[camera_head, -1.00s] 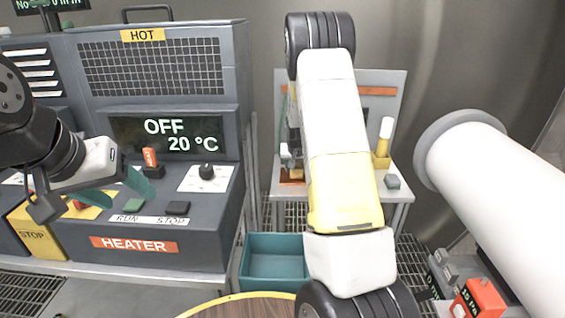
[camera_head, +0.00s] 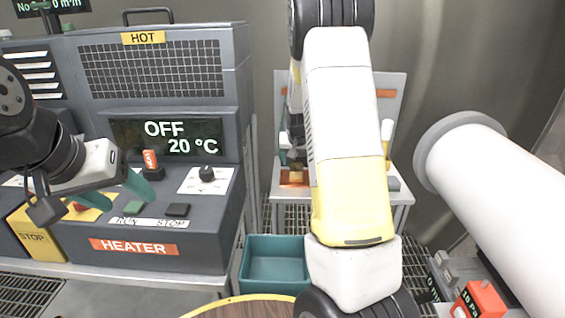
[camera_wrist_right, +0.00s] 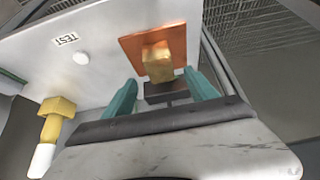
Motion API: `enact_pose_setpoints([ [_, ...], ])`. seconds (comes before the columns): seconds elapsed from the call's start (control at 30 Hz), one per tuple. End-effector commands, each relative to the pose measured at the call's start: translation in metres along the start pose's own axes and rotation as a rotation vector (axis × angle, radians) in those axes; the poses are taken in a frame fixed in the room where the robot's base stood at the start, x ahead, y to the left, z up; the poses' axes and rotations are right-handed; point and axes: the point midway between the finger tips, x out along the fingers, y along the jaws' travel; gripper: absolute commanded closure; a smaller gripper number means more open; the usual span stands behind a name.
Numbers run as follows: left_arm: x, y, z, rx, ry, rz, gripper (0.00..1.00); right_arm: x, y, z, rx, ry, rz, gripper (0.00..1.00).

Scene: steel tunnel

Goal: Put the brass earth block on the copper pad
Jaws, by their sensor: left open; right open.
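The brass earth block (camera_wrist_right: 163,62) stands on the orange copper pad (camera_wrist_right: 130,44) in the right wrist view, towards one edge of the pad. In the head view the block (camera_head: 296,176) and pad (camera_head: 292,184) show small on the pale bench, partly hidden by my right arm. My right gripper (camera_wrist_right: 162,92) is open, its teal fingers apart. The block shows beyond and between the fingertips, and I see no finger touching it. My left gripper (camera_head: 112,192) is open and empty over the heater's front panel.
The bench (camera_head: 278,205) has a back panel and a white-handled yellow piece (camera_wrist_right: 57,118). A dark grey piece (camera_wrist_right: 166,92) shows close to the block. A teal bin (camera_head: 273,262) is below. The heater (camera_head: 150,215) stands left, and a large white pipe (camera_head: 490,175) crosses the right side.

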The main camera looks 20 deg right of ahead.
Motion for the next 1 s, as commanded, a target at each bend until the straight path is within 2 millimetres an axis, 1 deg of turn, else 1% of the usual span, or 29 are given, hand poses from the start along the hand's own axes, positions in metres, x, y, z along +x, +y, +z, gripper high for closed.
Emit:
enact_pose_setpoints([
  [0.03, 0.000, 0.000, 0.000, 0.000, 0.000, 0.000, 0.38, -0.012, -0.001, -0.001, 0.000, 0.003, -0.002, 0.33],
  [0.1, 0.000, 0.000, 0.000, 0.000, 0.000, 0.000, 0.38, -0.024, -0.001, -0.001, 0.001, 0.002, -0.002, 0.33],
  [0.2, 0.000, 0.000, 0.000, 0.000, 0.000, 0.000, 0.38, -0.037, -0.001, -0.001, -0.001, 0.001, -0.001, 0.33],
  [0.37, 0.000, 0.000, 0.000, 0.000, 0.000, 0.000, 0.38, -0.051, -0.001, 0.001, 0.002, -0.001, -0.007, 0.33],
  [0.47, 0.000, 0.000, 0.000, 0.000, 0.000, 0.000, 0.38, -0.070, -0.003, 0.006, 0.009, -0.007, -0.033, 0.33],
  [0.57, 0.000, 0.000, 0.000, 0.000, 0.000, 0.000, 0.38, -0.105, -0.008, 0.019, 0.014, -0.018, -0.086, 0.33],
  [0.6, 0.000, 0.000, 0.000, 0.000, 0.000, 0.000, 0.38, -0.123, -0.011, 0.026, 0.012, -0.022, -0.113, 0.33],
  [0.67, 0.000, 0.000, 0.000, 0.000, 0.000, 0.000, 0.38, -0.150, -0.015, 0.039, 0.005, -0.029, -0.152, 0.33],
  [0.7, 0.000, 0.000, 0.000, 0.000, 0.000, 0.000, 0.38, -0.168, -0.018, 0.049, -0.005, -0.032, -0.177, 0.33],
  [0.77, 0.000, 0.000, 0.000, 0.000, 0.000, 0.000, 0.38, -0.194, -0.022, 0.063, -0.020, -0.034, -0.212, 0.33],
  [0.8, 0.000, 0.000, 0.000, 0.000, 0.000, 0.000, 0.38, -0.211, -0.024, 0.074, -0.034, -0.036, -0.234, 0.33],
  [0.87, 0.000, 0.000, 0.000, 0.000, 0.000, 0.000, 0.38, -0.236, -0.026, 0.092, -0.056, -0.034, -0.263, 0.33],
  [0.9, 0.000, 0.000, 0.000, 0.000, 0.000, 0.000, 0.38, -0.251, -0.027, 0.104, -0.075, -0.033, -0.280, 0.33],
  [0.97, 0.000, 0.000, 0.000, 0.000, 0.000, 0.000, 0.38, -0.273, -0.029, 0.124, -0.102, -0.029, -0.303, 0.33],
  [1.0, 0.000, 0.000, 0.000, 0.000, 0.000, 0.000, 0.38, -0.286, -0.029, 0.137, -0.123, -0.025, -0.316, 0.33],
])
